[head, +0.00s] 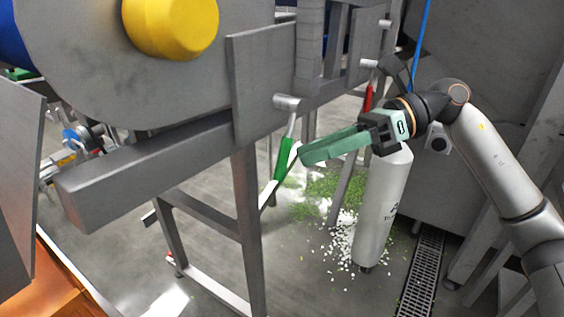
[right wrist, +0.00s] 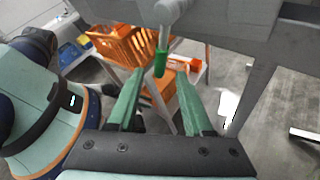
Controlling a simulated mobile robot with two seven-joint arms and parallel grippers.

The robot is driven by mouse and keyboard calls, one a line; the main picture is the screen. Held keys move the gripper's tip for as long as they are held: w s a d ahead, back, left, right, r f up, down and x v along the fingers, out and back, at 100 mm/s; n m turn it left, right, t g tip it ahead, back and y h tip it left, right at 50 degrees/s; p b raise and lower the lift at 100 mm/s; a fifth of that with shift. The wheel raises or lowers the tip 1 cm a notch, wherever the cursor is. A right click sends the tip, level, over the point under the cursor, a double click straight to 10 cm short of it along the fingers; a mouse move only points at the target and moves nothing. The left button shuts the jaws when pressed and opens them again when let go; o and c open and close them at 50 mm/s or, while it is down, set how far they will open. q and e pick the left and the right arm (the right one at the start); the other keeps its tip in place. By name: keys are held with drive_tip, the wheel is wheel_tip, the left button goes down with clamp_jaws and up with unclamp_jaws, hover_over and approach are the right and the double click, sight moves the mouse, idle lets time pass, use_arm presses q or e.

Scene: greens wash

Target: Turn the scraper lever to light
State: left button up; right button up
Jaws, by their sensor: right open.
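A lever with a green grip (head: 284,158) hangs from a metal pivot on the machine's side plate in the head view, slightly tilted. No label on it can be read. My right gripper (head: 302,156) points left, with its green fingertips just right of the grip. In the right wrist view the green grip (right wrist: 160,62) shows between and beyond the tips of my open right gripper (right wrist: 162,74). The fingers stand apart with nothing held, and I see no contact with the grip. My left gripper is not in view.
A second lever with a red grip (head: 368,97) hangs farther back. A metal frame leg (head: 247,220) stands left of the green grip. Green bits (head: 320,190) and white bits lie on the floor. Orange crates (right wrist: 125,45) show in the right wrist view.

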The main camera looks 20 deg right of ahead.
drive_tip(key=v, duration=0.4)
idle(0.6)
